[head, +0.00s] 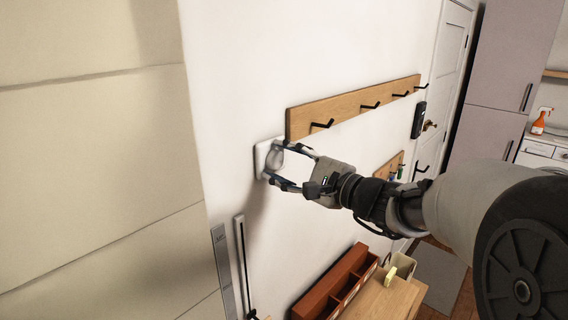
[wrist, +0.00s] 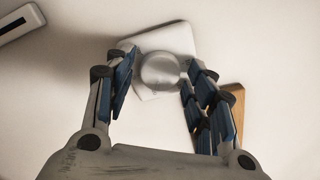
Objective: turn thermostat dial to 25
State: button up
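The thermostat (head: 262,158) is a small white square plate on the white wall, left of a wooden hook rail. Its round pale dial (head: 275,159) faces my gripper (head: 276,164). In the wrist view the dial (wrist: 160,70) sits in the middle of the plate (wrist: 172,38), which looks tilted in the picture. My gripper (wrist: 158,88) is open, with blue-padded fingers to the left and right of the dial. I cannot tell whether either finger touches it. No numbers or pointer on the dial are readable.
The wooden hook rail (head: 352,106) with black hooks is close to the right of the thermostat; its end (wrist: 235,100) shows by the right finger. Below are a reddish-brown compartment box (head: 338,284) and a wooden surface (head: 385,300). Left of the thermostat the wall is mostly bare.

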jog(key=c, duration=0.8)
jog(key=m, duration=0.5)
jog(key=shift+m, duration=0.4)
jog(key=m+p, duration=0.2)
jog(key=m, duration=0.3)
jog(key=shift+m+p, duration=0.4)
jog(key=o, duration=1.1)
